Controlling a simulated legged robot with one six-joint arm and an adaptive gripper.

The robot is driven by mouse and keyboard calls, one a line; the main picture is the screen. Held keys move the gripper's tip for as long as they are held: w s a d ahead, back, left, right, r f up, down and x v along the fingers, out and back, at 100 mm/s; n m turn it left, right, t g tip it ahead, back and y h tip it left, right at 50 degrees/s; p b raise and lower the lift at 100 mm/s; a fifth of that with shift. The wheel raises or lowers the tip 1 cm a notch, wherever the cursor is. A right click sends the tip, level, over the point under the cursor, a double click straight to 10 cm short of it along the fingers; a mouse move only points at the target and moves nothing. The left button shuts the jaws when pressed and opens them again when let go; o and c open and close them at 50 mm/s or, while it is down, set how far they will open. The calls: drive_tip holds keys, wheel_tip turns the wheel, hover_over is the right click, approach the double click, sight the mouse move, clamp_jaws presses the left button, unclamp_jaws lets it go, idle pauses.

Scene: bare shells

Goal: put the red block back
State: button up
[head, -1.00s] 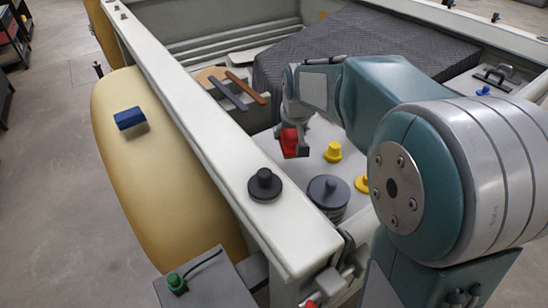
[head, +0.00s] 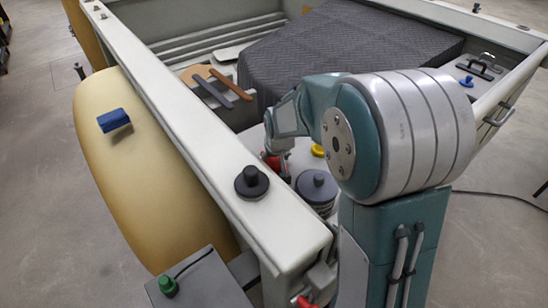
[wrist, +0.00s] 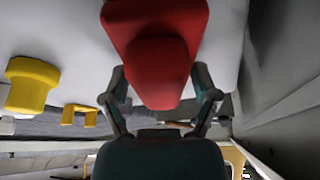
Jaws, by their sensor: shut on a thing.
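My gripper (head: 277,158) is inside the truck-bed-like box, just beyond the near left rail, and partly hidden by my own arm. It is shut on the red block (wrist: 155,50), which fills the top middle of the wrist view between the two fingers. In the head view only a small part of the red block (head: 270,162) shows at the fingertips, close to the rail. I cannot tell whether the block touches the floor below it.
A dark stepped knob (head: 252,184) sits on the pale rail (head: 175,125). A grey stack (head: 317,190) stands inside, near a yellow piece (head: 318,150). A dark quilted cover (head: 345,50) lies beyond. A blue block (head: 113,120) rests on the tan fender (head: 140,165).

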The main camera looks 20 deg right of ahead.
drive_tip(key=o, duration=1.1)
drive_tip(key=shift+f, duration=0.1)
drive_tip(key=v, duration=1.2)
